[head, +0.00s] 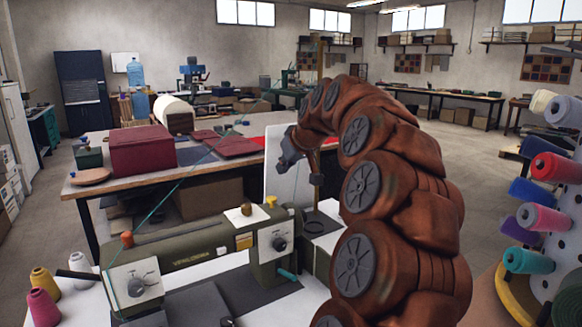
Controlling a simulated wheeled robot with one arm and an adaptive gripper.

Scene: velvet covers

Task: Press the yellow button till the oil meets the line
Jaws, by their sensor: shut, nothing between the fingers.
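A green-grey sewing machine (190,257) stands on the near white table. A small yellow button-like piece (271,201) stands up on top of its right end. Left of it, a small amber-brown knob or dome (246,208) sits on a white plate; I cannot tell if it holds oil. No oil level or line can be made out at this size. My gripper (284,167) is shut and empty, pointing down above and a little right of the yellow piece, apart from it in the picture. A white upright panel (274,150) shows behind my gripper.
An orange knob (127,239) with a teal thread is on the machine's left end. Thread cones (42,282) stand at the lower left. A rack of coloured spools (555,167) fills the right. A work table with a dark red box (142,150) is behind.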

